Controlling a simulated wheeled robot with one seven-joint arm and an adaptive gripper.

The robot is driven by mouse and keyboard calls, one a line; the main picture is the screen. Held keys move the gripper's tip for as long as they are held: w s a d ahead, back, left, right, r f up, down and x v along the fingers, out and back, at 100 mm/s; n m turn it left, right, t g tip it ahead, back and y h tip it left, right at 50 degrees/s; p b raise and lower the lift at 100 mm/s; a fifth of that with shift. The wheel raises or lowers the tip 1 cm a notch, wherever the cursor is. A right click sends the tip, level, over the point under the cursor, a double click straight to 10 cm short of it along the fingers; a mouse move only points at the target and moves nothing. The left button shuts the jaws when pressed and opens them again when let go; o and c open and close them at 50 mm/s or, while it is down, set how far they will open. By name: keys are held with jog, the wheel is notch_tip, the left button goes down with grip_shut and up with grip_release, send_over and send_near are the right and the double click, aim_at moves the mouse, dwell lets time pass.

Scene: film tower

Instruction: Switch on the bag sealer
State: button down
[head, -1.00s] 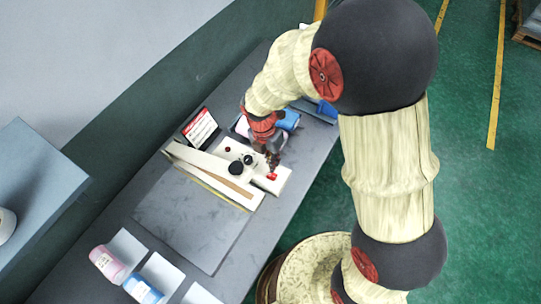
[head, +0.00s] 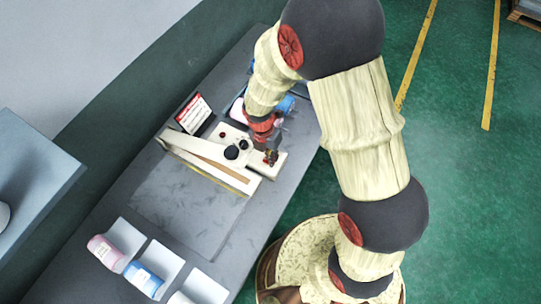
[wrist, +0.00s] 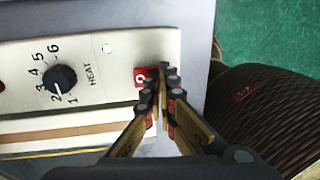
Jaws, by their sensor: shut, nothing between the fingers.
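The bag sealer (head: 206,157) is a long white machine lying on the grey table. Its white top panel shows in the wrist view (wrist: 120,85), with a black heat dial (wrist: 60,79) numbered 1 to 6. A red rocker switch (wrist: 141,77) with a white O mark is near the panel's end. My gripper (wrist: 165,72) is shut and empty, its fingertips right beside the switch and partly covering it. I cannot tell whether they touch it. In the head view my gripper (head: 271,157) is over the panel's end.
A red and white sign (head: 194,114) stands behind the sealer. Pink (head: 106,252) and blue (head: 144,280) containers lie on white holders at the table's near end. More pink and blue items (head: 285,104) sit beyond the sealer. A grey mat (head: 185,205) lies clear in front.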

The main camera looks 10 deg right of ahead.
jog(key=shift+w+a, duration=0.1)
jog(key=shift+a, duration=0.05)
jog(key=shift+w+a+r, duration=0.2)
jog(key=shift+w+a, duration=0.15)
jog(key=shift+a, duration=0.1)
jog(key=shift+r+p, duration=0.1)
jog(key=shift+p, duration=0.2)
jog(key=shift+r, duration=0.25)
notch_tip(320, 180, up, 13)
jog(key=s+d+p, duration=0.1)
jog(key=p, duration=0.3)
jog(key=shift+s+d, duration=0.2)
jog(key=shift+d, duration=0.2)
